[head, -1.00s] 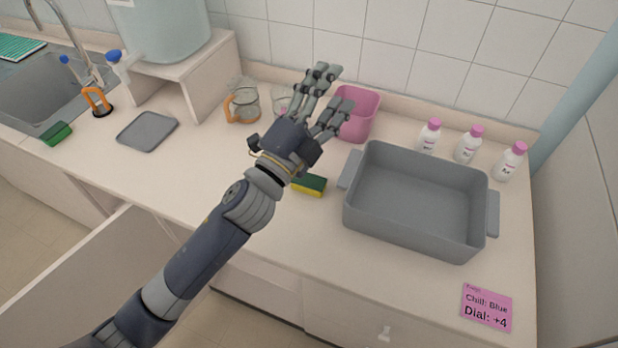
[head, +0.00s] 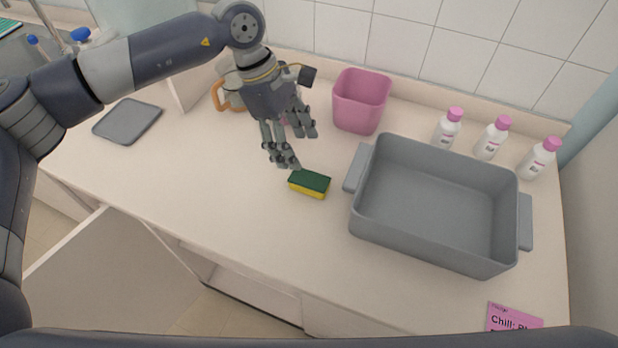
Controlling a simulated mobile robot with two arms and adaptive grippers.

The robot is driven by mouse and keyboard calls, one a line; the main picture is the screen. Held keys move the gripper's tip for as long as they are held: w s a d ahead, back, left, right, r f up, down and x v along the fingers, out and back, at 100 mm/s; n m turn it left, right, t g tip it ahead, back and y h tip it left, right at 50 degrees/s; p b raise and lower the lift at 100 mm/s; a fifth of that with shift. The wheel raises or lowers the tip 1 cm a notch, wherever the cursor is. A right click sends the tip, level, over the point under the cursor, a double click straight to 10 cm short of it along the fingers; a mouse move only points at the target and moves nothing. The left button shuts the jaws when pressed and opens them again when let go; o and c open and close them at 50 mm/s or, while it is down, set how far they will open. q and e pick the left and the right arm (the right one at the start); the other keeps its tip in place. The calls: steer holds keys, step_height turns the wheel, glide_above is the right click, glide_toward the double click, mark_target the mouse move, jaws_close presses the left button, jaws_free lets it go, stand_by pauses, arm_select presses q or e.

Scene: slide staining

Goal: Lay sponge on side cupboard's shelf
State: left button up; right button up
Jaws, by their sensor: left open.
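A sponge (head: 309,184), yellow with a dark green top, lies flat on the counter, left of the grey basin. My left gripper (head: 296,148) is open and empty, pointing down, just above and behind the sponge, apart from it. Below the counter front, a cupboard door (head: 110,275) stands open at the lower left. Part of a cupboard interior (head: 240,285) shows beside it; I cannot make out a shelf clearly. My right gripper does not show.
A large grey basin (head: 440,200) stands on the right, with white pink-capped bottles (head: 493,138) behind it. A pink bin (head: 360,100) and a glass jug with an orange handle (head: 228,95) stand at the back. A grey tray (head: 127,121) lies left. The counter before the sponge is clear.

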mark_target(307, 178)
arm_select(q)
steer(key=shift+y, duration=0.3)
step_height(307, 178, down, 4)
steer(key=shift+s+f+p, duration=0.15)
steer(key=shift+f+p, duration=0.05)
steer(key=shift+p, duration=0.6)
steer(key=shift+d+f, duration=0.15)
steer(key=shift+f, duration=0.15)
steer(key=p+x, duration=0.1)
steer(key=x, duration=0.1)
steer(key=p+x, duration=0.2)
steer(key=shift+s+d+f, duration=0.1)
steer(key=shift+s+d, duration=0.15)
steer(key=shift+d, duration=0.2)
steer(key=shift+d+f, duration=0.1)
steer(key=shift+f, duration=0.35)
steer(key=shift+c, duration=0.6)
steer(key=c, duration=0.7)
steer(key=shift+c, duration=0.3)
